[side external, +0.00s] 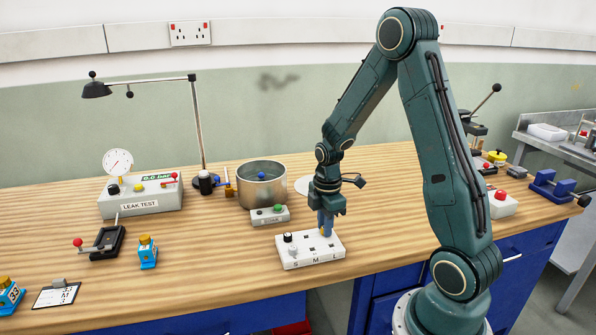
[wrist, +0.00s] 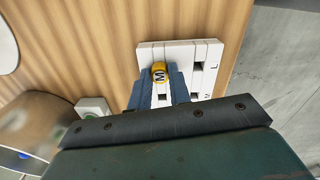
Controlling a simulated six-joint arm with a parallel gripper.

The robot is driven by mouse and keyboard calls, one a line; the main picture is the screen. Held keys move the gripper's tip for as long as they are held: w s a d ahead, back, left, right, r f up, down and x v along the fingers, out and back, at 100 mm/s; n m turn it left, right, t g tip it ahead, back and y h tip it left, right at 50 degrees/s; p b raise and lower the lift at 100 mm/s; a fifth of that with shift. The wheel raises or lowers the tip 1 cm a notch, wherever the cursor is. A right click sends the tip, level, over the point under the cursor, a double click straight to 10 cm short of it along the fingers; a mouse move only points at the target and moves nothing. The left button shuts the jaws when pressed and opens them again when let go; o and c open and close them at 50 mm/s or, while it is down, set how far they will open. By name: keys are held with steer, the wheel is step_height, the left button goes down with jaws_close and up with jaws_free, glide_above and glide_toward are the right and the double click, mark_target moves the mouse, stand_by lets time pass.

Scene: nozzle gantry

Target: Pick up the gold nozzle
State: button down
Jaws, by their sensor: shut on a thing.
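The gold nozzle (wrist: 160,75), with an M on its top, sits between the blue fingers of my gripper (wrist: 161,84) in the wrist view. My gripper is shut on it. In the side view my gripper (side external: 326,226) points down over the back of the white nozzle rack (side external: 316,257), marked S, M and L. The fingers mostly hide the nozzle there, and I cannot tell whether it is clear of its slot. The rack also shows in the wrist view (wrist: 181,56), with empty slots beside the fingers.
A black nozzle (side external: 287,237) and a pale one (side external: 293,250) stand at the rack's left end. A small grey button box (side external: 268,218) and a metal pot (side external: 261,187) stand behind it. The leak test box (side external: 141,201) is at left. Bare wood lies front left of the rack.

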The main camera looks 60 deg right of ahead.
step_height(320, 180, up, 20)
stand_by(0.7)
steer(key=shift+f, duration=0.1)
stand_by(0.3)
steer(key=a+f, duration=0.7)
steer(key=f, duration=0.5)
steer(key=shift+f, duration=0.15)
steer(key=shift+f, duration=2.35)
steer(key=shift+f, duration=1.5)
stand_by(0.8)
